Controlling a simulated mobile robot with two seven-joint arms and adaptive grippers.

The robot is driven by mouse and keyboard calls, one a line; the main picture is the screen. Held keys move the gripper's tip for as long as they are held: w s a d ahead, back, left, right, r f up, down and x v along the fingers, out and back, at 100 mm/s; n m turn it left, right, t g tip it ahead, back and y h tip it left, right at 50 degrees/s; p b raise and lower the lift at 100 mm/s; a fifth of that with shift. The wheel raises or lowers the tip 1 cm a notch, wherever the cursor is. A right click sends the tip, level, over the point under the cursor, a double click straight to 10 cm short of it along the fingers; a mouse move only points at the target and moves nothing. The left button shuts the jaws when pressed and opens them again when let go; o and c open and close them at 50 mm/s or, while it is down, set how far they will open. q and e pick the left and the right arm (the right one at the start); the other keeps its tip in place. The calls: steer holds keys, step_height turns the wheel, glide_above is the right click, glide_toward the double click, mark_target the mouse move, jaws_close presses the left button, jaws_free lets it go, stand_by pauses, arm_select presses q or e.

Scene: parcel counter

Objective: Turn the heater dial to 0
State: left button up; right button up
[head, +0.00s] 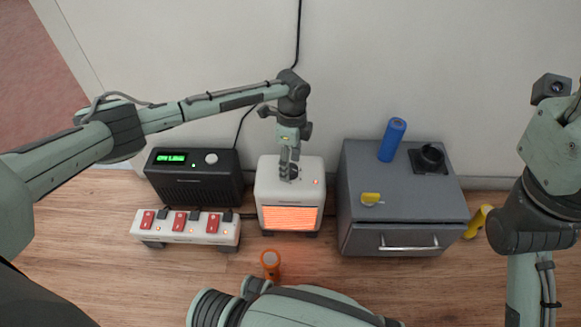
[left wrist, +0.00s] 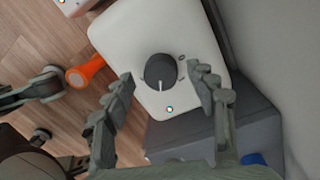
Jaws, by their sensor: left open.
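The white heater (head: 262,190) stands on the counter with its grille (head: 290,217) glowing orange. Its dark round dial (left wrist: 160,71) is on the top face, with a white pointer line aimed toward the bottom of the left wrist view. Small printed marks lie to the dial's right in that view. My left gripper (head: 289,174) points down over the heater top. In the left wrist view its open fingers (left wrist: 160,76) stand either side of the dial, apparently apart from it. In the head view the gripper hides the dial. My right gripper's fingers do not show.
A black radio (head: 195,185) and a power strip (head: 187,238) with red switches are left of the heater. A grey cabinet (head: 400,215) is right, with a blue cylinder (head: 392,140) and yellow knob. An orange torch (head: 270,262) stands in front. My right arm is at the right.

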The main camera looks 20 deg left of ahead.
arm_select(q)
steer(key=shift+f, duration=0.35)
